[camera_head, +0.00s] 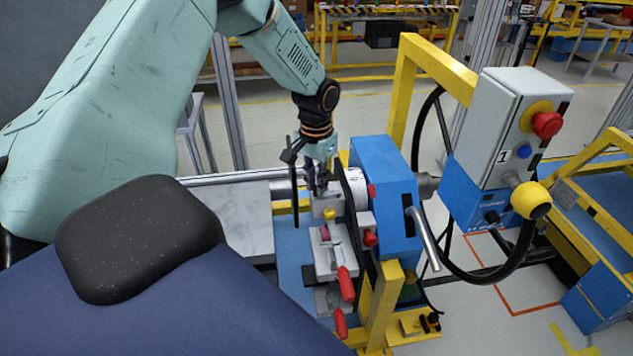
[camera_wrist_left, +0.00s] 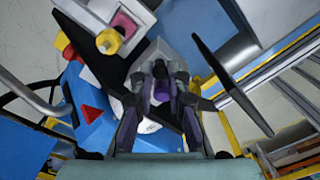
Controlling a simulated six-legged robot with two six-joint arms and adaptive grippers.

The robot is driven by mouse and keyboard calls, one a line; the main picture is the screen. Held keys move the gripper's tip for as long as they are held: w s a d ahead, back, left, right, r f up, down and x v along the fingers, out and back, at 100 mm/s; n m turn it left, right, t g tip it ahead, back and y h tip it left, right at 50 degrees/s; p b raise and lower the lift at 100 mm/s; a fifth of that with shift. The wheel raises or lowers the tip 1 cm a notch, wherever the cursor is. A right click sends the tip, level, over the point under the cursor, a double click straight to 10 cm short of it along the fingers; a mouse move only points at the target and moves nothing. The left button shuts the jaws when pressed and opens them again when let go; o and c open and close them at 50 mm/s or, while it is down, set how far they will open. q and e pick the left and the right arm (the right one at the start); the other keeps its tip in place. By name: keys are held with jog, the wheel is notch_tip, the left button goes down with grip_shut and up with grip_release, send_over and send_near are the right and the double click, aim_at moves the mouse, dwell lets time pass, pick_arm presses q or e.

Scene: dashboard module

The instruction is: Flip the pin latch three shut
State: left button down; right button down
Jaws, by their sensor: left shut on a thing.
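My left gripper (camera_head: 318,188) reaches down from above to the farthest grey latch block (camera_head: 326,207) on the blue fixture. In the left wrist view the fingers of the gripper (camera_wrist_left: 161,78) are closed together around a small dark purple part, which looks like the latch's handle; most of it is hidden by the fingers. Nearer latches in the row have red handles: one handle (camera_head: 346,284) and another (camera_head: 341,323) tilt toward the front. My right gripper is not in view.
A blue housing (camera_head: 385,195) with a metal lever (camera_head: 424,240) stands close to the right of the gripper. A yellow frame (camera_head: 437,68) carries a control box (camera_head: 510,125) with a red button. A grey cylinder (camera_head: 345,190) lies just behind the latches.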

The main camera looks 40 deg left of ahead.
pick_arm(q)
jog(key=c, duration=1.3)
grip_release()
jog(key=shift+r, duration=0.45)
notch_tip(320, 180, up, 11)
jog(key=shift+r, duration=0.1)
